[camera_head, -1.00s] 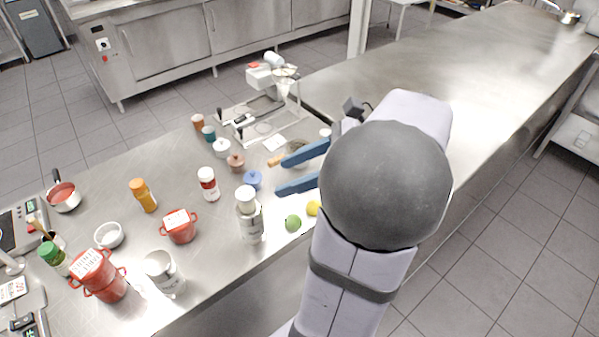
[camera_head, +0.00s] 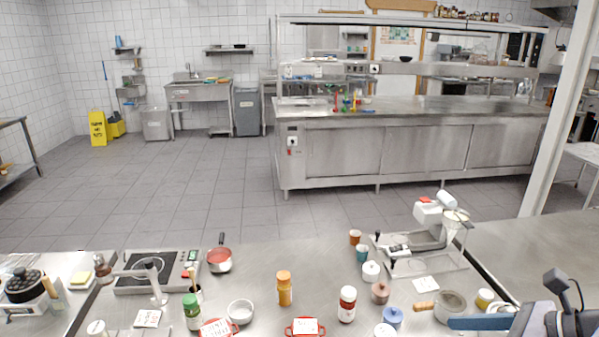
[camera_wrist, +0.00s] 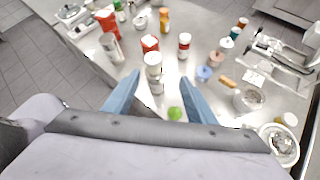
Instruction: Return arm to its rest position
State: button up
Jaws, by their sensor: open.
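My gripper (camera_wrist: 158,98) shows in the wrist view as two blue fingers spread apart, with nothing held between them. It is above the steel counter (camera_wrist: 211,112). Beyond and between the fingers stand a white bottle (camera_wrist: 153,66) and a green round fruit (camera_wrist: 174,113); both look apart from the fingers. In the head view my arm is at the lower right corner, with one blue finger (camera_head: 480,323) reaching left in front of a grey pot (camera_head: 451,306). The rest of the arm is cut off by the frame.
A white slicer-like machine (camera_head: 432,228) stands behind. A bare steel surface (camera_head: 540,245) lies at the right.

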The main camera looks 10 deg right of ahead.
jog(key=w+d+m+t+h, duration=0.35)
jog(key=d+m+h, duration=0.95)
jog(key=d+m, duration=0.95)
jog(key=s+d+f+m+g+h, duration=0.35)
jog(key=s+d+m+g, duration=0.45)
jog(key=m, duration=0.5)
jog(key=s+a+f+m+g, duration=0.25)
jog(key=s+f+m, duration=0.25)
jog(key=s+m, duration=0.25)
jog(key=a+f+m+g+y, duration=0.1)
jog(key=a+f+m+y, duration=0.35)
jog(key=a, duration=0.55)
jog(key=a+f+m+g+y, duration=0.1)
jog(key=a+f+m+y, duration=0.3)
jog(key=a, duration=0.6)
jog(key=w+a+f+n, duration=0.1)
jog(key=w+a+n, duration=0.2)
jog(key=a, duration=0.5)
jog(key=w+a+f+n+t, duration=0.1)
jog(key=w+a+n, duration=0.15)
jog(key=a, duration=0.65)
jog(key=w+a+f+n, duration=0.15)
jog(key=a+n, duration=0.25)
jog(key=a, duration=0.4)
notch_tip(320, 180, up, 17)
jog(key=p, duration=1.6)
notch_tip(320, 180, down, 45)
jog(key=b, duration=4.5)
jog(key=shift+w+y, duration=0.4)
